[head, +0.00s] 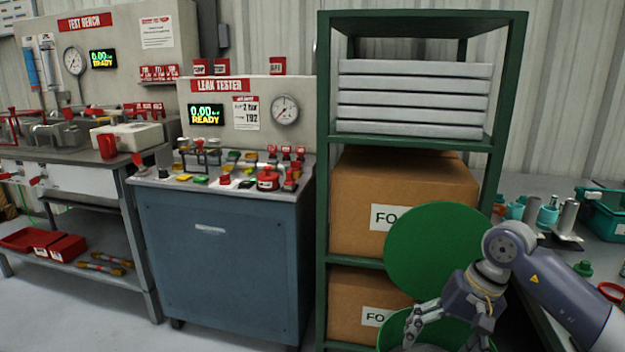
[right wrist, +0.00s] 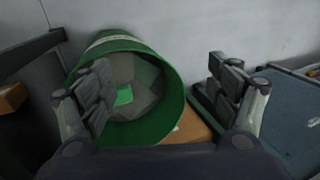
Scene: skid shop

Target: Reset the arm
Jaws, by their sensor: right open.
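My right arm comes in from the right in the head view. Its gripper (head: 448,328) is open over the green round bin (head: 388,330) in front of the shelf. The right wrist view shows the gripper (right wrist: 163,78) with its fingers spread and nothing between them. The green bin (right wrist: 172,68) lies beyond the fingers there, with grey contents and a small green piece (right wrist: 124,95) inside. A green round lid (head: 432,250) stands upright behind the bin in the head view. My left gripper is in neither view.
A green shelf rack (head: 322,200) holds cardboard boxes (head: 365,185) and stacked pale trays (head: 412,100). A blue leak tester cabinet (head: 225,260) stands to its left, then a test bench (head: 85,180). A workbench (head: 540,185) with metal parts and a teal bin (head: 605,215) is at right. Floor shows at lower left.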

